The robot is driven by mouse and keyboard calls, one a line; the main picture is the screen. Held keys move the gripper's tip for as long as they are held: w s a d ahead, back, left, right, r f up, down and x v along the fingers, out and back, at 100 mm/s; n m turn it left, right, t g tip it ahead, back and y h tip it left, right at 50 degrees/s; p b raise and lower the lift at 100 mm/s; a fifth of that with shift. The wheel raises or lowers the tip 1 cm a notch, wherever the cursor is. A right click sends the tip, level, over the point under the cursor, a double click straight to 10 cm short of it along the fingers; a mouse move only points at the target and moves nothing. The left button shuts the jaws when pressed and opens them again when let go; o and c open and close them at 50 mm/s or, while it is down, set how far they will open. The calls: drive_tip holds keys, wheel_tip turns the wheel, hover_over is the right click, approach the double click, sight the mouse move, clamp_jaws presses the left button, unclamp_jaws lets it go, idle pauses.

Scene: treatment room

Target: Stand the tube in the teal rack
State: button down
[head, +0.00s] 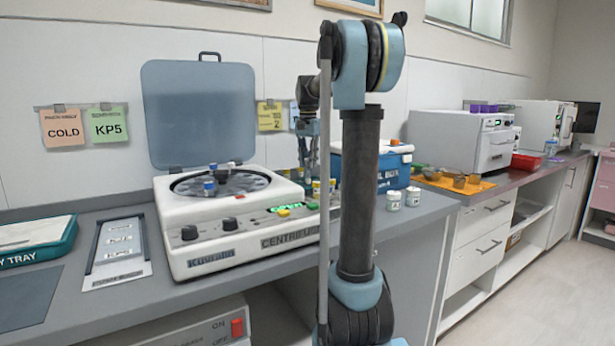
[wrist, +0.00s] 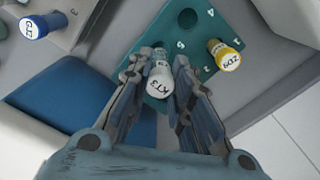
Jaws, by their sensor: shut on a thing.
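The teal rack (wrist: 205,18) lies under my gripper in the wrist view, with numbered holes. My gripper (wrist: 165,62) is shut on a tube with a pale grey cap marked KT3 (wrist: 159,83). The held tube is over or in the rack's near left part; its lower end is hidden, so I cannot tell whether it is seated. A yellow-capped tube marked ZD9 (wrist: 224,56) stands in the rack to the right. In the head view my gripper (head: 308,172) points down behind the centrifuge's right end, and the rack is largely hidden there.
A blue box (head: 395,170) is right of my arm. Two white jars (head: 412,197) stand near the counter's front edge. An orange mat (head: 455,185) with bowls lies farther right.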

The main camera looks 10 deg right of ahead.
hover_over(308, 184)
drive_tip(key=shift+w+d+f, duration=0.1)
drive_tip(key=shift+w+f, duration=0.15)
drive_tip(key=shift+f, duration=0.85)
drive_tip(key=shift+w+f, duration=0.2)
drive_tip(key=shift+f, duration=0.9)
drive_tip(key=c, duration=1.4)
unclamp_jaws()
drive_tip(key=shift+c, duration=0.2)
wheel_tip(308, 184, up, 12)
drive_tip(key=shift+r, duration=0.1)
